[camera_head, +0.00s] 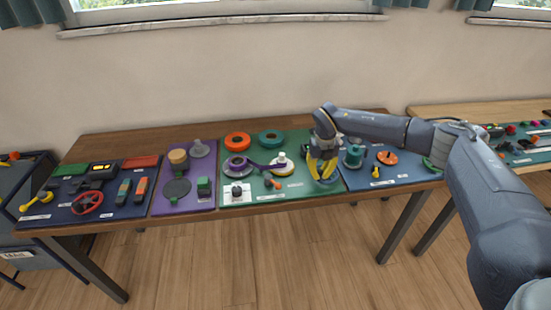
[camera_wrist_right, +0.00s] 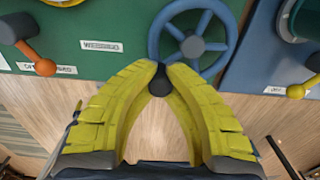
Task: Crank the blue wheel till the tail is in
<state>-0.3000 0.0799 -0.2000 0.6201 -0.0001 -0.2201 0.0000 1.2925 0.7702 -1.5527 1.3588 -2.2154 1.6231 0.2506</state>
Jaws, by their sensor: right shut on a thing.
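The blue wheel (camera_wrist_right: 192,46) has spokes and a grey hub, and lies on the green board at the top of the right wrist view. My right gripper (camera_wrist_right: 160,80) has its yellow fingers closed around a dark knob (camera_wrist_right: 159,86) at the wheel's near-left rim. In the head view the right gripper (camera_head: 322,172) points down at the right part of the green board and hides most of the wheel. A purple strip (camera_head: 262,168) runs between a grey disc (camera_head: 236,167) and a white spool (camera_head: 282,162). I cannot make out a cord tail. My left gripper is not in view.
An orange ring (camera_head: 237,141) and a teal ring (camera_head: 271,137) lie behind on the green board. A yellow-knobbed lever (camera_wrist_right: 298,90) is right. A red wheel (camera_head: 87,203) is on the far-left board.

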